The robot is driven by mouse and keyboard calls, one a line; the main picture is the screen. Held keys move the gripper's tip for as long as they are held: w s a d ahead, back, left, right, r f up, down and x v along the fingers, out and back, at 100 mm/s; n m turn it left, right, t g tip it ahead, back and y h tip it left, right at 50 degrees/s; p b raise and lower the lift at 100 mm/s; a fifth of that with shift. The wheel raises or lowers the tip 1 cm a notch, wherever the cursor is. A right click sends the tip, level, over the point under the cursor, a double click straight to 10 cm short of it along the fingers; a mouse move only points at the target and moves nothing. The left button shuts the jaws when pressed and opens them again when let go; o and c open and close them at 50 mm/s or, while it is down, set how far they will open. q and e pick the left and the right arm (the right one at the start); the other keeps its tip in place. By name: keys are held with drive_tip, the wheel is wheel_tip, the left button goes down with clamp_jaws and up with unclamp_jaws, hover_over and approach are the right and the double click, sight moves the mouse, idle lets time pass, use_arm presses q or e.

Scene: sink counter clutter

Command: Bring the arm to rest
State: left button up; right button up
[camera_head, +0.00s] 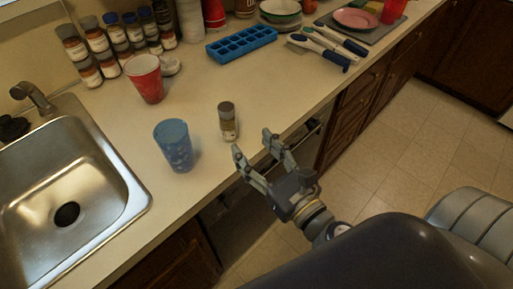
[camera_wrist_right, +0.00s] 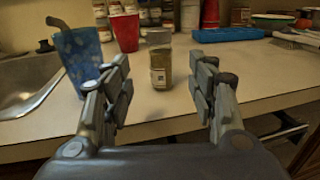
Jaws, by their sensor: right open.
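My right gripper (camera_head: 257,155) is open and empty at the front edge of the counter (camera_head: 215,85). Its fingers also show in the right wrist view (camera_wrist_right: 160,95), spread apart with nothing between the tips. A small spice jar (camera_head: 228,121) stands upright on the counter just beyond the fingertips. In the right wrist view the jar (camera_wrist_right: 161,62) appears between the two fingers, farther away. A blue cup (camera_head: 175,145) stands upright left of the jar. My left gripper is not in view.
A steel sink (camera_head: 108,215) with a faucet (camera_head: 33,95) is at the left. A red cup (camera_head: 146,78), several spice jars (camera_head: 98,38), a blue ice tray (camera_head: 241,44) and utensils (camera_head: 325,48) stand or lie farther back. Open floor (camera_head: 400,150) lies to the right.

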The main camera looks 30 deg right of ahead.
idle(0.3)
drive_tip(key=s+d+f+m+g+h, duration=0.2)
drive_tip(key=d+f+m+g+h, duration=0.65)
drive_tip(key=m, duration=1.35)
drive_tip(key=s+a+f+m+g+y, duration=0.2)
drive_tip(key=s+f+m+g+y, duration=0.1)
drive_tip(key=s+f+m, duration=0.3)
drive_tip(key=s+a+f+m+g+y, duration=0.3)
drive_tip(key=s+f+m, duration=0.2)
drive_tip(key=f+m, duration=0.35)
wheel_tip(320, 180, down, 24)
drive_tip(key=s+f+g, duration=0.1)
drive_tip(key=s+d+f+n+g, duration=0.1)
drive_tip(key=s+d+f, duration=0.2)
drive_tip(key=s+f, duration=1.3)
drive_tip(key=shift+s+d, duration=0.15)
drive_tip(key=shift+s, duration=0.4)
